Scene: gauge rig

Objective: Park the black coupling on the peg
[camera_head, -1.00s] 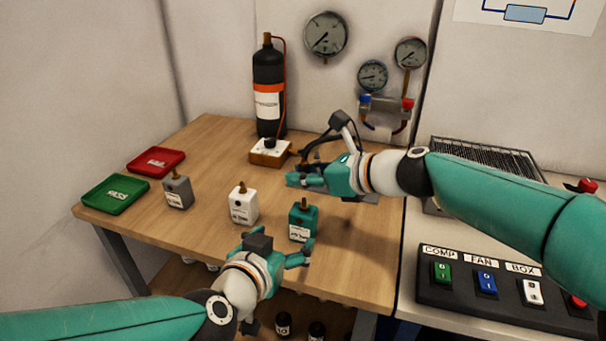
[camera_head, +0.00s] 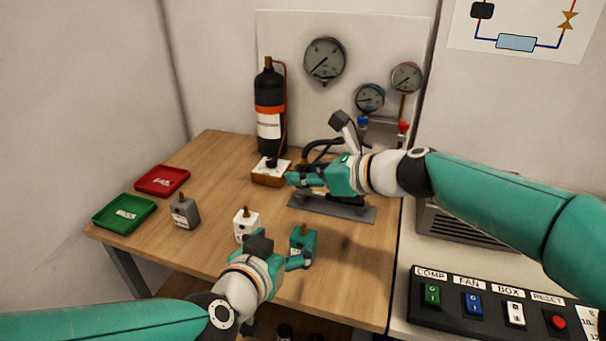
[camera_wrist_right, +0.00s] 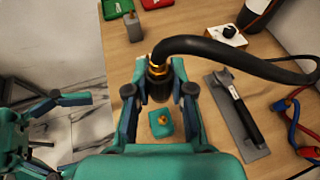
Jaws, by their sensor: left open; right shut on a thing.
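The black coupling (camera_wrist_right: 158,82), with a brass collar and a black hose, is between the fingers of my right gripper (camera_wrist_right: 158,95), which is shut on it. In the head view my right gripper (camera_head: 296,180) is over the bench, beside the wooden block (camera_head: 270,176). That block has a white top and a short dark upright piece; I cannot tell whether this is the peg. My left gripper (camera_head: 282,252) is open and empty, near the teal bottle (camera_head: 304,243). Whether it touches the bottle I cannot tell.
White (camera_head: 246,222) and grey (camera_head: 184,213) bottles stand on the bench, with green (camera_head: 124,214) and red (camera_head: 162,180) trays at left. A black cylinder (camera_head: 269,115) stands behind. A grey plate (camera_head: 340,208) with a black-handled tool lies beneath my right arm. A switch panel (camera_head: 475,305) is at right.

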